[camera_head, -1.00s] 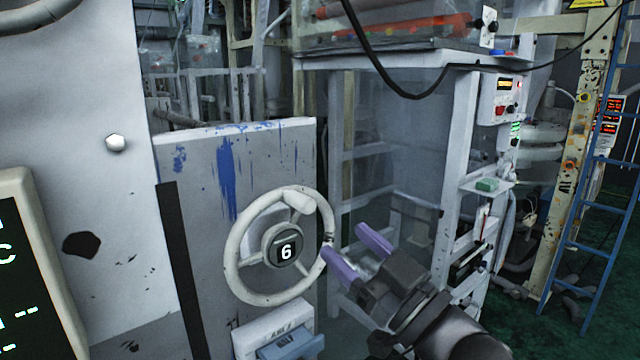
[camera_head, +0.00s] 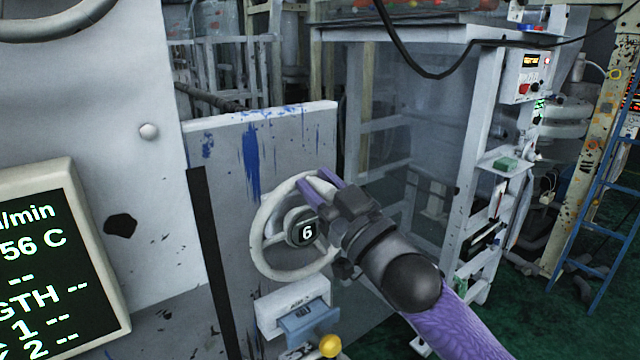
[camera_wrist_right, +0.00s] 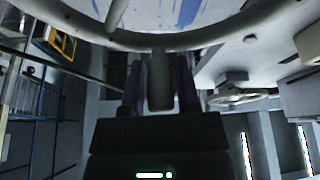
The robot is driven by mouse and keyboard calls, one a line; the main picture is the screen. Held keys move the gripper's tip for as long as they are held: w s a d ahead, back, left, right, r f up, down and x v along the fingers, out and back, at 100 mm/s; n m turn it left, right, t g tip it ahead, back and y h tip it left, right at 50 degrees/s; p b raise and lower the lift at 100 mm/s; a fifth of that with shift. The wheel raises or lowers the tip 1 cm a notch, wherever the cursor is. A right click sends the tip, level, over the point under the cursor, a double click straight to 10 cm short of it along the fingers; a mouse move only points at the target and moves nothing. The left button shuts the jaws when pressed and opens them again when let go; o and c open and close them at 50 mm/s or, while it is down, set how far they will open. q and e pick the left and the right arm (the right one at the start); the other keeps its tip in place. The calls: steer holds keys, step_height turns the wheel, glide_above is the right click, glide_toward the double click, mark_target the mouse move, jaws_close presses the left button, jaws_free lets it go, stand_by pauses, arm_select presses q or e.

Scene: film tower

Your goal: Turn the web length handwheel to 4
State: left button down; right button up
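The web length handwheel (camera_head: 257,240) is a pale grey worn wheel on a blue-smeared panel. Its dark hub display (camera_head: 306,232) reads 6. My right gripper (camera_head: 313,178) is at the wheel's upper right rim, its purple fingers close together. In the right wrist view, the wheel's grey handle knob (camera_wrist_right: 161,80) sits between the two fingers with little or no gap, so the gripper looks shut on it. In the head view my gripper hides the knob and part of the right rim. My left gripper is not in view.
A dark screen (camera_head: 45,265) with green and white text stands at the left. Below the wheel are a labelled box with a blue part (camera_head: 308,322) and a yellow ball (camera_head: 330,345). A white frame (camera_head: 470,150) with a control box stands at the right.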

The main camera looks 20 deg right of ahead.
jaws_close()
stand_by(1.1)
